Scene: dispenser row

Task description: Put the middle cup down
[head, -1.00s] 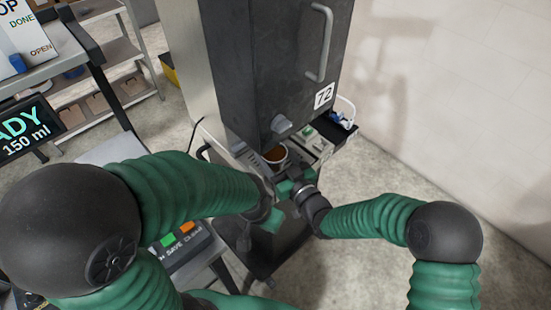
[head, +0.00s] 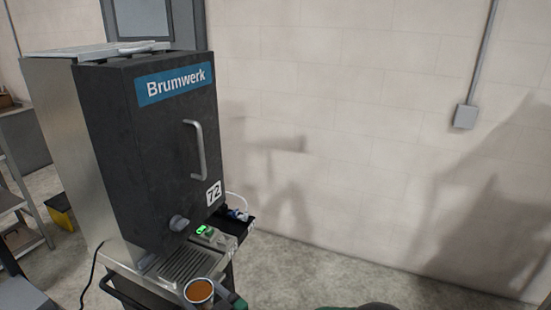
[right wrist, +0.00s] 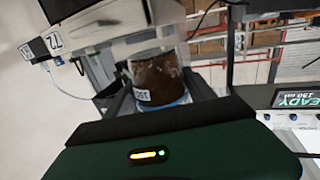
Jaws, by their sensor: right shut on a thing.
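A cup (head: 200,291) filled with brown liquid is at the bottom of the head view, in front of the metal drip grille of the dispenser. In the right wrist view the cup (right wrist: 157,78) is clear-walled, dark brown inside, with a white label and a bluish base, and looks upright. My right gripper (head: 238,302) is shut on the cup from its right side; only a green and dark bit of it shows in the head view. Whether the cup's base touches anything is hidden. My left gripper is out of view.
The dark dispenser (head: 150,150) marked Brumwerk and 72 stands close behind the cup, with a knob (head: 179,223) low on its front. The drip grille (head: 185,264) is bare. A black side tray (head: 238,225) holds small items. A lit READY display (right wrist: 297,98) shows in the wrist view.

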